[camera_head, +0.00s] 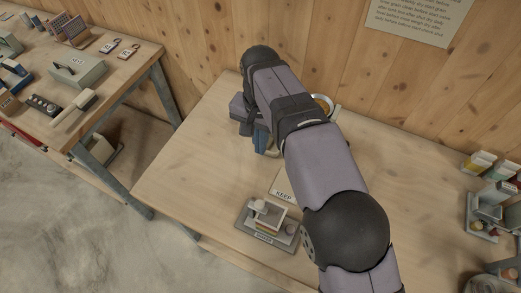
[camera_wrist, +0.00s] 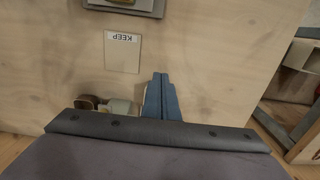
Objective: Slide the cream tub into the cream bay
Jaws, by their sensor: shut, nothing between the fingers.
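My gripper (camera_wrist: 160,78) shows in the wrist view as two blue-grey fingers pressed together, shut and empty, over bare wood near the KEEP card (camera_wrist: 122,52). In the head view the gripper is mostly hidden by my arm; a blue part of it (camera_head: 262,138) shows. A small pale cream object (camera_wrist: 119,106) and a brown one (camera_wrist: 88,102) lie left of the fingers in the wrist view, partly hidden by the wrist. I cannot tell whether the pale one is the cream tub. No cream bay can be made out for certain.
A grey labelled tray (camera_head: 250,226) with small blocks stands at the table's front, near the KEEP card (camera_head: 284,190). A round, pale-rimmed thing (camera_head: 326,101) shows behind my arm. Coloured packets (camera_head: 478,160) stand at the right. The table's left part is clear. Another bench (camera_head: 115,75) stands left.

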